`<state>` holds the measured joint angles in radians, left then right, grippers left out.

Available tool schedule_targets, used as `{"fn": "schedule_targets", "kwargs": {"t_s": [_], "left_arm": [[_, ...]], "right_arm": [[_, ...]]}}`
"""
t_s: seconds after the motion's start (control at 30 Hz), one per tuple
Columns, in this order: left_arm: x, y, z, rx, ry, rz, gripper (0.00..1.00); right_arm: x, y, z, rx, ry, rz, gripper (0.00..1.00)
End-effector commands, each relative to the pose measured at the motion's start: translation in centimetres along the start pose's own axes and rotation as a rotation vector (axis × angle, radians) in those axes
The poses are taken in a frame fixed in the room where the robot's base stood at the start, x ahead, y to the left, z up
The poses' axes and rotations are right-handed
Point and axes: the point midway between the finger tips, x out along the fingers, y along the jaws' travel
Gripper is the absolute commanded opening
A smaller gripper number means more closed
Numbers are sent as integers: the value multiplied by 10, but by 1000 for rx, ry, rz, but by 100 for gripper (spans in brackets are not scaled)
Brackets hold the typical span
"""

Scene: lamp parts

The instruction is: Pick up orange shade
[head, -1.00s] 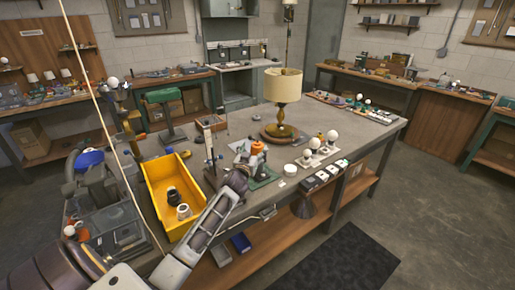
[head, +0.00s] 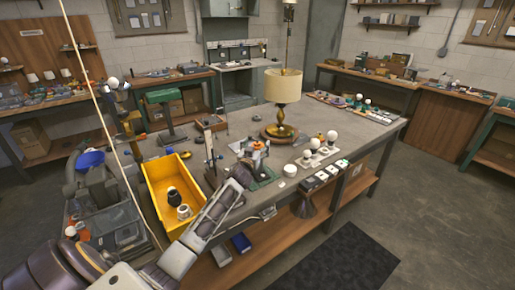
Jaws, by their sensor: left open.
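A table lamp with a cream to pale-amber shade (head: 283,86) stands upright on the workbench on a brass stem and round base. No plainly orange lampshade shows. A dark, flared, shade-like piece (head: 308,205) sits on the shelf under the bench, partly in shadow. A small orange part (head: 257,146) shows among the clutter at the bench middle. My left gripper (head: 248,166) is open over the bench beside this clutter, in front of and left of the lamp, clear of its shade. Its fingertips blend with dark items. My right gripper is out of view.
A yellow bin (head: 159,191) holding dark and white parts stands left of my left arm. White bulbs (head: 320,146) stand in a holder right of the gripper, near white switch-like pieces (head: 323,175). The bench's right rear holds small parts. Floor to the right is clear.

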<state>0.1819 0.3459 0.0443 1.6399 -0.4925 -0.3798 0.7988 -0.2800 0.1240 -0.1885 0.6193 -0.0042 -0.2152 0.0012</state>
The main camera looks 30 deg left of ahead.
Motion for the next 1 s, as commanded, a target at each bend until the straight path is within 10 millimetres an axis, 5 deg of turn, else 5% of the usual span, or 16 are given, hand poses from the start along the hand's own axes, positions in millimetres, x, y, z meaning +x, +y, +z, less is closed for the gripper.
{"fn": "schedule_targets", "kwargs": {"t_s": [0.3,0.77,1.0], "left_arm": [[17,0,0,0,0,0,78],[17,0,1,0,-1,0,78],[17,0,1,0,-1,0,50]], "right_arm": [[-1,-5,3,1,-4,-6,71],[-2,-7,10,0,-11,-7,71],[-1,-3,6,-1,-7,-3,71]]}}
